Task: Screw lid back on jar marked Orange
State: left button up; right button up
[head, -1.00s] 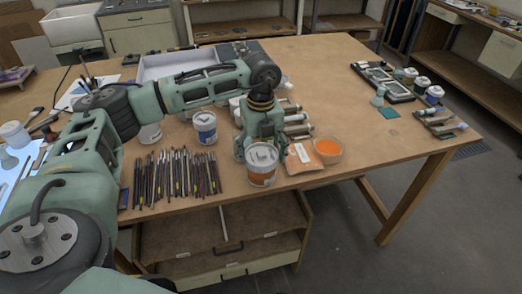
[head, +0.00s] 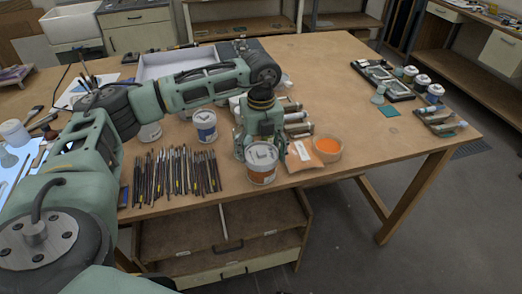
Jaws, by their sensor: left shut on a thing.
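The orange jar (head: 261,177) stands upright near the front edge of the table, with an orange lower band and a white upper part. A pale lid (head: 262,153) shows at its top; I cannot tell whether it is seated in the thread. My left gripper (head: 260,143) reaches down from above and behind the jar and is shut at its top, on what looks like the lid. The fingertips are partly hidden. My right gripper is not in view.
A blue-labelled jar (head: 205,126) stands to the left, behind a row of brushes (head: 178,175). Paint tubes (head: 296,117) lie behind. The table's right-middle is clear.

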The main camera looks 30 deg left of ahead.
pick_arm(q)
jog(key=shift+f+b, duration=0.4)
dwell(0.7)
jog(key=shift+f+b, duration=0.45)
dwell(1.3)
jog(key=m+b, duration=0.1)
jog(key=m, duration=0.2)
jog(key=shift+f, duration=0.15)
jog(key=shift+m, duration=1.2)
jog(key=m+b, duration=0.1)
jog(key=m, duration=0.2)
jog(key=shift+m, duration=1)
